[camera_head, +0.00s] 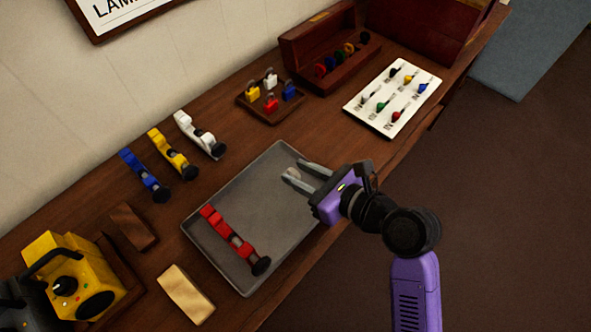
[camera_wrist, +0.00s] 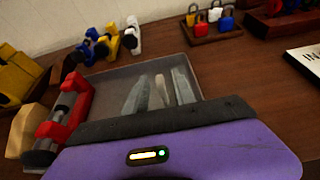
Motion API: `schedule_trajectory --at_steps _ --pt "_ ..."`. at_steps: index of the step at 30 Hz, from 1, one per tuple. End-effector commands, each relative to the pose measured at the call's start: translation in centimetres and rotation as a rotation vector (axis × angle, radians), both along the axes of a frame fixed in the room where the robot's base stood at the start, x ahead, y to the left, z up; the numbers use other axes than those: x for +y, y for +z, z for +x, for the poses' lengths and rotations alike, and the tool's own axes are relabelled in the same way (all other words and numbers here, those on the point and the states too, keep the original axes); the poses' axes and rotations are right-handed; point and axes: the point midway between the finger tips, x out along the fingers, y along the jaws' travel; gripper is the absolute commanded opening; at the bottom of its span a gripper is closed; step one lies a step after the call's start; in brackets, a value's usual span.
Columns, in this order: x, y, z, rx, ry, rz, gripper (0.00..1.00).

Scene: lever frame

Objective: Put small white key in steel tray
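My gripper (camera_head: 301,169) hangs over the right side of the steel tray (camera_head: 272,165). Its two fingers are parted, with a small pale piece between them that looks like the small white key (camera_head: 293,172). It also shows as a thin pale shape between the fingers in the wrist view (camera_wrist: 160,90). Its outline is partly hidden by the fingers. The tray lies flat on the bench, and the fingers appear to be above its floor.
A red lever (camera_head: 235,240) lies in the tray. Blue, yellow and white levers (camera_head: 198,134) stand behind it. A white key board (camera_head: 375,122), a padlock stand (camera_head: 258,110) and an open wooden box (camera_head: 300,50) are farther back. The tray's middle is bare.

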Motion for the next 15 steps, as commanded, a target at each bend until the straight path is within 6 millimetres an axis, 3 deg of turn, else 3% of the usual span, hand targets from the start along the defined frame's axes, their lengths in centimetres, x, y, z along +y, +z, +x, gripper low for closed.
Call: schedule_trajectory --at_steps 9,15 --pt "-4.8 2.6 -3.7 -0.001 -0.003 0.001 0.31" --pt "-6.9 3.6 -5.4 -0.001 -0.002 0.0 0.31"
